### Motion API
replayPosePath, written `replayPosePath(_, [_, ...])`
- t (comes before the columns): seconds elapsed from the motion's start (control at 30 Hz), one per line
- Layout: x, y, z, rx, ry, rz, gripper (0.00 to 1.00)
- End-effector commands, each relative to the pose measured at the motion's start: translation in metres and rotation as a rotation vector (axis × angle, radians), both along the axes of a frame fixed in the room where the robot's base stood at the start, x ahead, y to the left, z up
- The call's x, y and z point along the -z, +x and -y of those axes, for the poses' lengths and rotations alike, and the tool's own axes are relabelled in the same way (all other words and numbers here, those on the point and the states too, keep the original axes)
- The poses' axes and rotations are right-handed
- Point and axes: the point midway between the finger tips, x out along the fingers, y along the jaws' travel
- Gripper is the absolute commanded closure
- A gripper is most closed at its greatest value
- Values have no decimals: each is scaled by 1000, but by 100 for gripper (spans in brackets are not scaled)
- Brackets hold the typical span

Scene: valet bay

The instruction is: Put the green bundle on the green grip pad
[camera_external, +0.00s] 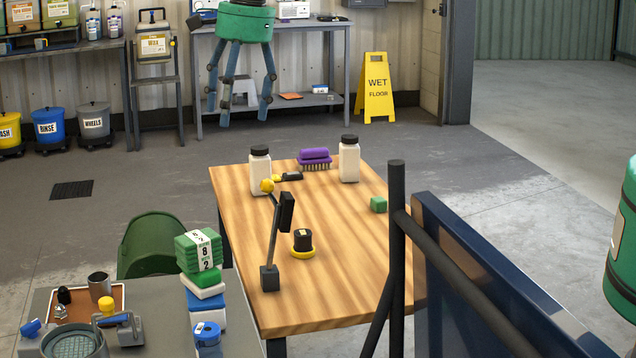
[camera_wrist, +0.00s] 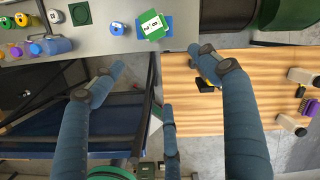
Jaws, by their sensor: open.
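The green bundle (camera_external: 197,252) with a white numbered band lies on top of a stack of white, green and blue packs near the grey table's right edge. In the wrist view the bundle (camera_wrist: 152,25) is seen from above. A dark green square with a small mark, apparently the green grip pad (camera_wrist: 79,13), lies flat on the grey table, left of the bundle. I do not see it in the external view. My gripper (camera_external: 240,106), a green body with blue fingers, hangs high, open and empty. In the wrist view its fingers (camera_wrist: 158,75) are spread, apart from the bundle.
A blue-lidded jar (camera_wrist: 117,28) stands between pad and bundle. A tray with a cup (camera_external: 100,284) is on the grey table (camera_external: 160,290).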

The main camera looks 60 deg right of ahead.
Motion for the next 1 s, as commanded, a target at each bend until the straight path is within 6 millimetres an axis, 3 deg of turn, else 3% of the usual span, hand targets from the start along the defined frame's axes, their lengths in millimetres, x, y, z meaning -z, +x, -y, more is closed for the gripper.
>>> replayPosePath(0.1, [-39, -16, 23, -82, -9, 33, 24])
replayPosePath(0.5, [-143, -84, 93, -370, -64, 132, 24])
replayPosePath(1.0, [-233, -197, 173, -722, -168, 245, 24])
